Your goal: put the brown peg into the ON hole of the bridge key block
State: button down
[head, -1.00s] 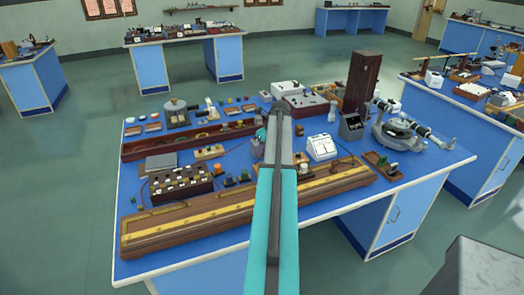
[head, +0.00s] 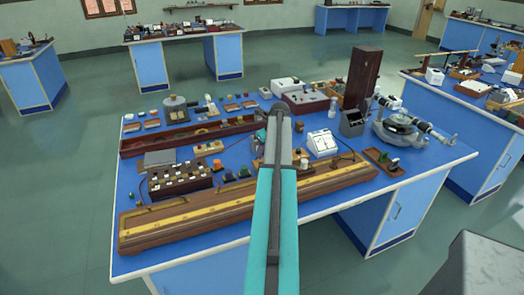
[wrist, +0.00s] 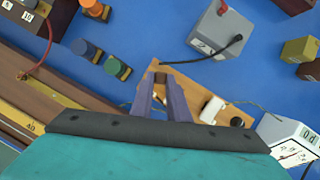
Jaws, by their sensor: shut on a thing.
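In the wrist view my gripper (wrist: 160,90) is shut on a small brown peg (wrist: 160,78), which shows between the fingertips. Below it lies a light wooden block (wrist: 186,88), which looks like the bridge key block; a white cylinder (wrist: 212,109) stands on its right part. The fingers and the peg cover part of the block. The ON hole cannot be made out, and I cannot tell whether the peg touches the block. In the head view my arm hides the fingertips and the peg.
A grey box (wrist: 220,28) with a dark cable is above the block. Blue (wrist: 85,48) and green (wrist: 116,67) knobs are to the left, near a long wooden metre bridge (head: 250,207). A white meter (head: 321,143) is at the right. Bare blue bench shows between them.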

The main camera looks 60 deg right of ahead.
jog(key=shift+f+b, duration=0.7)
jog(key=shift+f, duration=1.1)
jog(key=shift+f, duration=0.1)
jog(key=c, duration=1.6)
grip_release()
jog(key=shift+b+v, duration=1.3)
jog(key=shift+v, duration=5.6)
